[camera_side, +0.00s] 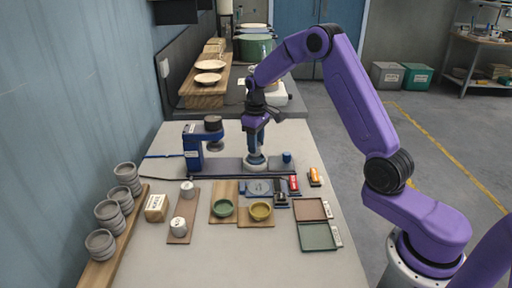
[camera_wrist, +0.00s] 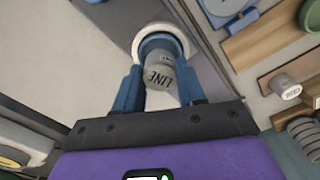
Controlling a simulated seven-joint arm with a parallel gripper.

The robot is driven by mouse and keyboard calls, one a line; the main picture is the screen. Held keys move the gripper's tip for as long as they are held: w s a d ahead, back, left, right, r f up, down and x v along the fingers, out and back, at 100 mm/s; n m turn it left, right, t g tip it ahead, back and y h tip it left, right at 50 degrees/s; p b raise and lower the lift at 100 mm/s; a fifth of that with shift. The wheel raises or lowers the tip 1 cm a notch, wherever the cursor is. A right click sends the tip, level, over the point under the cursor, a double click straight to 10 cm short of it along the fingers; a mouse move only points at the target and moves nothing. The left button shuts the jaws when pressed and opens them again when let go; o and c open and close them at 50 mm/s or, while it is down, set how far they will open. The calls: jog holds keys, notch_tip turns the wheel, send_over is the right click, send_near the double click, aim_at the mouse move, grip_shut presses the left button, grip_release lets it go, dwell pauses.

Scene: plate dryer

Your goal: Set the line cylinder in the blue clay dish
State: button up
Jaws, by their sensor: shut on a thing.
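My gripper (camera_wrist: 160,88) is shut on the grey line cylinder (camera_wrist: 159,74), whose lettering "LINE" shows between the blue fingers. In the side view my gripper (camera_side: 256,148) is low over a white round base (camera_side: 255,163) on the dark strip at the back of the table. In the wrist view the white ring (camera_wrist: 166,36) surrounds the far end of the cylinder; I cannot tell whether they touch. A blue-grey piece with a round disc (camera_side: 258,188) lies in front of the strip. I cannot tell whether it is the blue clay dish.
A green dish (camera_side: 223,208) and a yellow dish (camera_side: 260,211) sit on wooden boards. Two pale cylinders (camera_side: 187,188) (camera_side: 178,227) stand on a board to the left. A blue stand (camera_side: 194,149) rises left of my gripper. Stacked grey cups (camera_side: 108,213) line the left edge.

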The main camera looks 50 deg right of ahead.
jog(key=shift+f, duration=0.95)
jog(key=shift+f, duration=0.25)
jog(key=o, duration=1.1)
jog(key=shift+f, duration=0.1)
notch_tip(320, 180, up, 13)
jog(key=shift+f, duration=0.15)
